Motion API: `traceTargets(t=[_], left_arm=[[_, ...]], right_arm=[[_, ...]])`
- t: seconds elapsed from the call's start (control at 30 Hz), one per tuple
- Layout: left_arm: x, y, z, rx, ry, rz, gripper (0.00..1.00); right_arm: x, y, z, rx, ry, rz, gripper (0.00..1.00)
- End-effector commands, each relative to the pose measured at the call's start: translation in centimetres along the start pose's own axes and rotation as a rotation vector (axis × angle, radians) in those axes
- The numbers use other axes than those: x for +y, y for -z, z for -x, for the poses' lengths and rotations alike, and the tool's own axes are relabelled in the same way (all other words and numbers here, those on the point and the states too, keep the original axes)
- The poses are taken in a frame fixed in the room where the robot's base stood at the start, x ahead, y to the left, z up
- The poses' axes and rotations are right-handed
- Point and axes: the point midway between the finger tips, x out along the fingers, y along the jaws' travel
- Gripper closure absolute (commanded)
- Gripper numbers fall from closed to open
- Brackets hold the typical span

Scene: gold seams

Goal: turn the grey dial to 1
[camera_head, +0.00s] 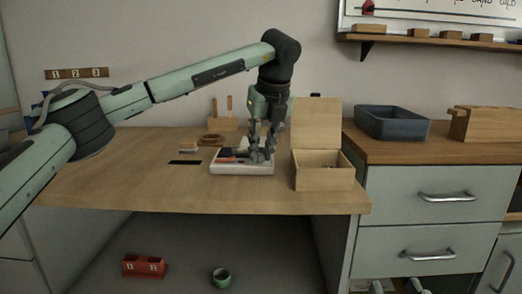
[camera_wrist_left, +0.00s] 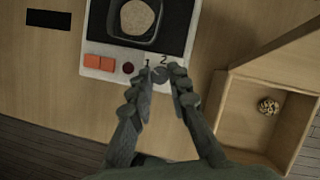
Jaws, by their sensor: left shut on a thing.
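The white device (camera_head: 240,170) with a black top lies on the wooden worktop; it also shows in the wrist view (camera_wrist_left: 98,73). The small grey dial (camera_wrist_left: 160,77) is on its near edge, with the printed numbers 1 and 2 just above it. My left gripper (camera_head: 262,157) comes down from above onto the device. In the wrist view my left gripper (camera_wrist_left: 161,82) is shut on the grey dial, one finger on each side. The fingers hide part of the dial, and I cannot tell which number it points at. My right gripper is not in view.
Beside the dial are an orange block-like switch (camera_wrist_left: 99,63) and a dark red button (camera_wrist_left: 128,68). An open wooden box (camera_head: 322,177) stands close to the right, with a round patterned thing (camera_wrist_left: 268,106) inside. A blue-grey tray (camera_head: 392,124) is on the right counter. The worktop's left front is clear.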

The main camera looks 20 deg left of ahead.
Motion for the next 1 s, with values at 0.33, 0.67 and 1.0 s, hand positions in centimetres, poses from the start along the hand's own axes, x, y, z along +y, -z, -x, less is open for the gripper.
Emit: traceTargets(t=[0.33,0.67,1.0], left_arm=[[0.0,-0.1,0.1,-0.003,-0.003,0.018,1.0],[0.0,-0.1,0.1,-0.002,-0.004,0.016,0.74],[-0.1,-0.1,1.4,-0.003,-0.003,0.014,0.74]], right_arm=[[0.0,0.1,0.0,0.003,0.001,-0.001,0.6],[0.0,0.1,0.0,0.004,0.001,0.0,0.6],[0.0,0.1,0.0,0.003,-0.001,0.0,0.6]])
